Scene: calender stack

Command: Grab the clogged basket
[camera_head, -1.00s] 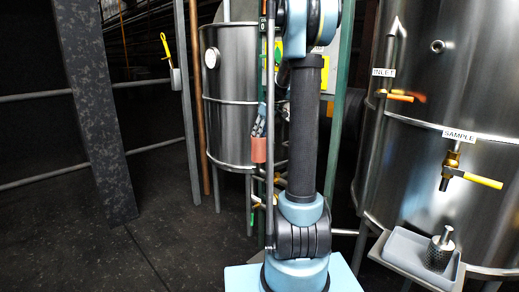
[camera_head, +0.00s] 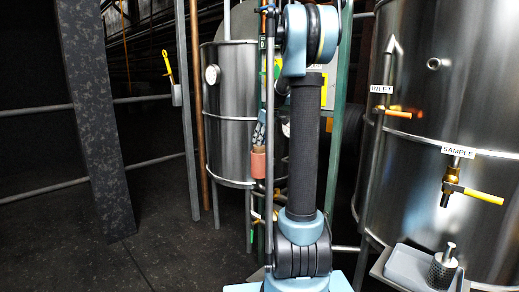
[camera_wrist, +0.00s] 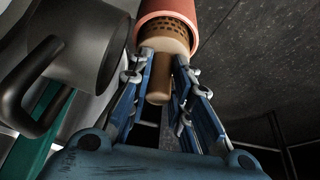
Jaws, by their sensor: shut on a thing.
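The clogged basket is a brown perforated cylinder (camera_wrist: 166,40) with a smooth brown stem, seen in the wrist view. My gripper (camera_wrist: 162,68) has its blue fingers shut on it at the stem. The basket's far end is inside a pinkish-red sleeve (camera_wrist: 168,9), so that part is hidden. In the head view the red sleeve (camera_head: 258,164) shows left of my arm, below the fingers (camera_head: 259,133). The basket itself cannot be made out there.
A grey perforated basket with a knob (camera_head: 443,268) stands on a tray (camera_head: 408,266) at the right tank (camera_head: 425,195). A SAMPLE valve with a yellow handle (camera_head: 483,195) sits above it. A dark cylinder with a loop handle (camera_wrist: 88,45) is close left of the fingers.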

